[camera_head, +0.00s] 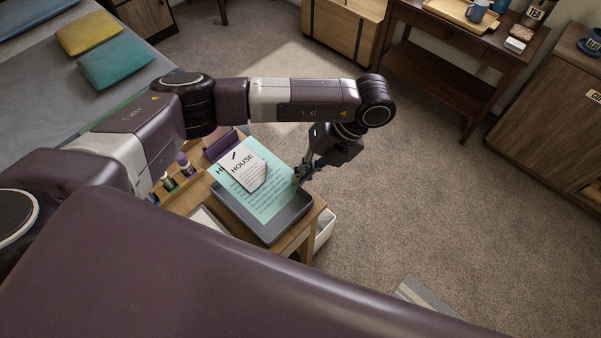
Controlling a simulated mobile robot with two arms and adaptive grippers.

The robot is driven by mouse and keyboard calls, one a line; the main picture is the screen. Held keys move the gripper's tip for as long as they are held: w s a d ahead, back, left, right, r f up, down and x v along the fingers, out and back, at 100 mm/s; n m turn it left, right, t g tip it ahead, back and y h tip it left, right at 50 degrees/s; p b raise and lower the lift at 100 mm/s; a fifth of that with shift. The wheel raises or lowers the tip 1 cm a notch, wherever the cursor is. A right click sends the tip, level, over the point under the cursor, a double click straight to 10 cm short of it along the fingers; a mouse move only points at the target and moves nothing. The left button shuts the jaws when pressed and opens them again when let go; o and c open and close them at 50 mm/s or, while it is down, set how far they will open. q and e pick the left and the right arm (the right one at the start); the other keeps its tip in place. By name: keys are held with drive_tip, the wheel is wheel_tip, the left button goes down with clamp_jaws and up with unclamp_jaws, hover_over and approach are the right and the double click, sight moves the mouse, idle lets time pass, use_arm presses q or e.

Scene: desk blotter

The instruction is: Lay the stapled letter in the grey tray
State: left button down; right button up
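A pale teal sheet (274,197) with printed lines lies over the grey tray (287,222) on the small wooden desk. A white sheet headed "HOUSE" (245,170), with a dark mark near its top, lies on the teal sheet. The two look like the stapled letter, but I cannot make out a staple. The teal sheet reaches past the tray's far left side; I cannot tell whether it rests on the tray floor. My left gripper (301,175) is at the sheet's right edge, fingers pointing down; whether they pinch it is unclear. My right gripper is out of view.
Small bottles (186,164) stand in a wooden rack left of the tray. A purple holder (221,145) stands behind the sheets. A white bin (324,229) is beside the desk's right side. Open carpet lies to the right.

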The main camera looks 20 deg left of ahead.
use_arm(q)
drive_tip(key=shift+f+b, duration=3.65)
drive_tip(key=shift+f, duration=0.85)
drive_tip(key=c, duration=2.6)
unclamp_jaws()
drive_tip(key=shift+c, duration=0.2)
drive_tip(key=o, duration=0.6)
drive_tip(key=shift+c, duration=0.2)
drive_tip(key=shift+d+r, duration=0.1)
drive_tip(key=v, duration=1.2)
